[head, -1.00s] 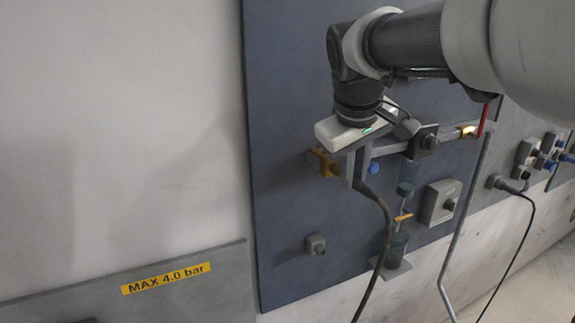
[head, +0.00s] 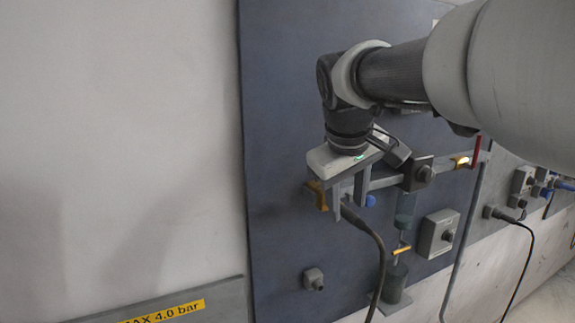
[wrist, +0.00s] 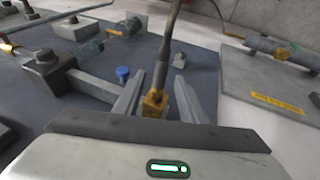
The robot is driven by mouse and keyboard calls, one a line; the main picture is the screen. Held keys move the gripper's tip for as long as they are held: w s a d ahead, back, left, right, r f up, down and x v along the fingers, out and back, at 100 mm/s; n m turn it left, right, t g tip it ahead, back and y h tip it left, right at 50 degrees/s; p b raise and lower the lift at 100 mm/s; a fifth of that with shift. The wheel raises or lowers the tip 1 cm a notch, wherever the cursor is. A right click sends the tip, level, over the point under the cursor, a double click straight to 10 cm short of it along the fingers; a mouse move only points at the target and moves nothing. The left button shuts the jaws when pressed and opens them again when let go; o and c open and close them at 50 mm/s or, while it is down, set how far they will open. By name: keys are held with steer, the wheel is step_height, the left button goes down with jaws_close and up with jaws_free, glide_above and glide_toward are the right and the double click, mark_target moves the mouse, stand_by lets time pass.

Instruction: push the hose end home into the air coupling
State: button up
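The brass air coupling (head: 318,195) sits at the left end of the grey bar on the dark panel. It shows between my fingers in the wrist view (wrist: 154,104). The black hose (head: 378,255) hangs down from its end (head: 350,214), which lies just right of the coupling. In the wrist view the dark hose end (wrist: 161,74) lines up with and meets the brass; how deep it sits is hidden. My gripper (head: 349,203) is over the hose end, its fingers apart on either side of it. In the wrist view gaps show between hose and fingers (wrist: 158,88).
A grey bar (head: 385,181) with a dark clamp block (head: 418,173) runs right of my gripper. A blue knob (head: 370,201), a cylinder (head: 405,210), a grey box (head: 438,234) and a small knob (head: 313,279) are close by. The wall at left is clear.

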steer(key=v, duration=1.6)
steer(key=shift+s, duration=0.15)
steer(key=s+f+m, duration=0.1)
steer(key=s+f, duration=0.3)
steer(key=f, duration=0.4)
steer(key=s+d+f+m+y, duration=0.1)
steer(key=s+f, duration=0.3)
steer(key=f, duration=0.4)
steer(key=s+d+f+m+t, duration=0.1)
steer(key=s+f+m, duration=0.2)
steer(key=s+f, duration=0.2)
step_height(320, 180, down, 3)
steer(key=shift+d+f+y, duration=0.15)
steer(key=shift+f+y, duration=0.05)
steer(key=shift+y, duration=0.2)
